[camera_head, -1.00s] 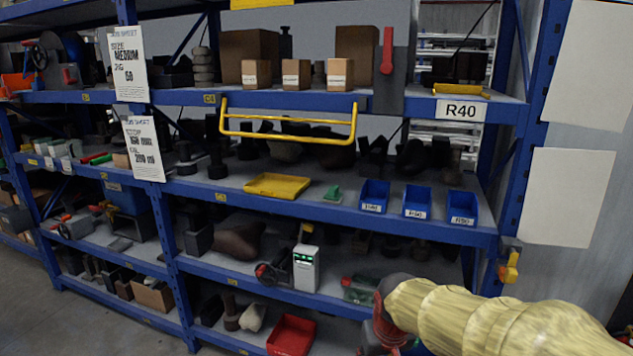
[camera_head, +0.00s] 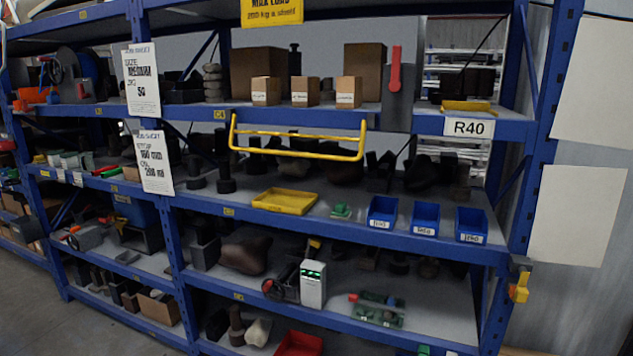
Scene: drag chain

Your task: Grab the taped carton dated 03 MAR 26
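Three small brown cartons stand in a row on the upper shelf: a left carton (camera_head: 266,91), a middle carton (camera_head: 305,92) and a right carton (camera_head: 348,92). Each has a pale label on its front, too small to read, so I cannot tell which is dated 03 MAR 26. Two larger brown boxes stand behind them, one at left (camera_head: 258,68) and one at right (camera_head: 364,70). A yellow bar (camera_head: 297,153) runs in front, below the cartons. My gripper and arm are out of view.
A grey lever box with a red handle (camera_head: 396,70) stands right of the cartons. Blue bins (camera_head: 382,214) and a yellow tray (camera_head: 285,201) sit on the shelf below. A blue post (camera_head: 533,170) bounds the rack at right.

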